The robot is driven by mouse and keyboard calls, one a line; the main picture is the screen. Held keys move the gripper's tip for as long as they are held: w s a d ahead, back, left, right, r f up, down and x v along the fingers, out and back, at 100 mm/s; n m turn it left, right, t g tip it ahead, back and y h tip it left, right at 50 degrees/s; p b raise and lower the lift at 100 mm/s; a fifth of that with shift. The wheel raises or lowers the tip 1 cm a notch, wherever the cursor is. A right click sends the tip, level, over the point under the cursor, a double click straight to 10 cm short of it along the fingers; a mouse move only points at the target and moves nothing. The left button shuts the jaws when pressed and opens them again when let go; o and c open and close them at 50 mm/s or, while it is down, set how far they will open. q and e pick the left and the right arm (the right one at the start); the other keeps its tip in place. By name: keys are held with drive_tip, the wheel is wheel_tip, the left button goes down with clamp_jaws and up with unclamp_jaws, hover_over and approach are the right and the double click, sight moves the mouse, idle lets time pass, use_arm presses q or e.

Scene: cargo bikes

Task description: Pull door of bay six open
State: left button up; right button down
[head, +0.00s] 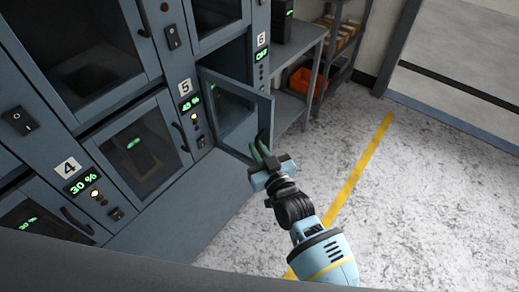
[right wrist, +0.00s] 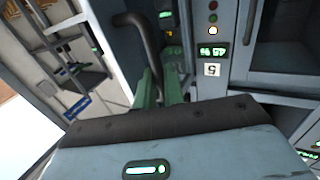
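The bay six door (head: 235,112) is a grey-framed door with a clear pane. It stands partly open, swung out from its left side. My right gripper (head: 260,149) is at the door's free edge. In the right wrist view, the dark curved door handle (right wrist: 146,45) runs down between the green fingertips (right wrist: 160,88), which look closed around it. The lower handle is partly hidden by the fingers. My left gripper is not in view.
Bay five door (head: 143,145) is shut on the left, beside a "45 %" display (head: 190,104). The speckled floor around the yellow line (head: 362,160) is clear.

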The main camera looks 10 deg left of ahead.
drive_tip(key=c, duration=1.8)
unclamp_jaws()
drive_tip(key=shift+a+r, duration=0.4)
drive_tip(key=o, duration=0.3)
drive_tip(key=shift+w+a+f, duration=0.15)
drive_tip(key=shift+a+f, duration=0.05)
drive_tip(key=shift+f, duration=0.05)
drive_tip(key=v, duration=0.8)
drive_tip(key=shift+d, duration=0.15)
